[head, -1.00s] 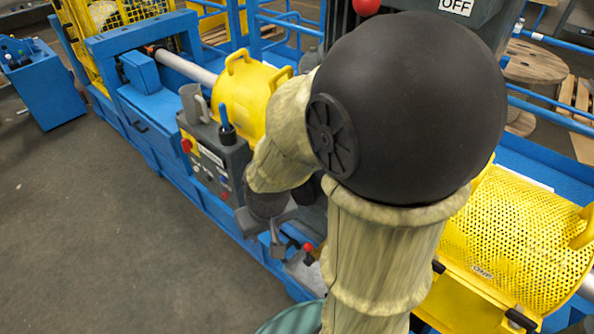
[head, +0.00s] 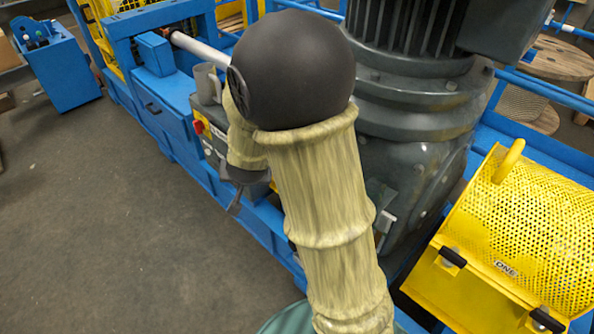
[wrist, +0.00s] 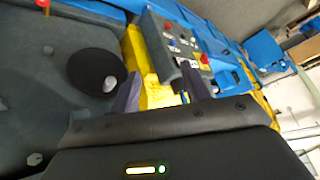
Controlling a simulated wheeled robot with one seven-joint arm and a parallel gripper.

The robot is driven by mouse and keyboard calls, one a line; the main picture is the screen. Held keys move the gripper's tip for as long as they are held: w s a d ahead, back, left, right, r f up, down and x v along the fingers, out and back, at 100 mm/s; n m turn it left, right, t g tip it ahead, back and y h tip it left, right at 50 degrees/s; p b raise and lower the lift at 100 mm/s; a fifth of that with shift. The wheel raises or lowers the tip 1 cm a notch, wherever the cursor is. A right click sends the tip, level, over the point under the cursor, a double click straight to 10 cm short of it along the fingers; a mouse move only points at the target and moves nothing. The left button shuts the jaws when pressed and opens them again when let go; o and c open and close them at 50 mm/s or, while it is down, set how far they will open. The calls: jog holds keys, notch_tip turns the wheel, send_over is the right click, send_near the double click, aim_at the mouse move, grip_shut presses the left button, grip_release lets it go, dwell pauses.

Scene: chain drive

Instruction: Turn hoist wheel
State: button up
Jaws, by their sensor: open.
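A round black disc (wrist: 95,72) with a pale grey knob (wrist: 109,84) on it sits on a dark grey surface at the left of the wrist view. It looks like the hoist wheel, but I cannot be sure. No wheel shows clearly in the head view. My gripper (wrist: 159,88) is open, its two dark fingers apart with nothing held between them. The disc lies to the left of the left finger, apart from it. In the head view my gripper (head: 240,192) is partly hidden behind my arm.
A grey control box with red buttons (wrist: 182,42) stands beyond my fingers, beside a yellow guard (wrist: 150,68). The floor (head: 110,230) at left is clear.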

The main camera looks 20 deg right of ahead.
jog(key=w+d+f+m+t+h+b, duration=0.2)
jog(key=w+d+f+m+h+b, duration=0.1)
jog(key=w+f+m+h+b, duration=0.4)
jog(key=s+f+m+g+h+b, duration=0.1)
jog(key=h, duration=0.2)
jog(key=s+f+m+g+h+b, duration=0.1)
jog(key=f+m+h, duration=0.1)
jog(key=h, duration=0.1)
jog(key=f+m+g+h+b, duration=0.1)
jog(key=h, duration=0.2)
jog(key=shift+s+a+f, duration=0.15)
jog(key=shift+s+f, duration=0.25)
jog(key=x, duration=1.7)
jog(key=shift+s+d+f+b, duration=0.1)
jog(key=shift+d+f+b, duration=0.1)
jog(key=shift+d+b, duration=0.1)
jog(key=shift+c, duration=0.2)
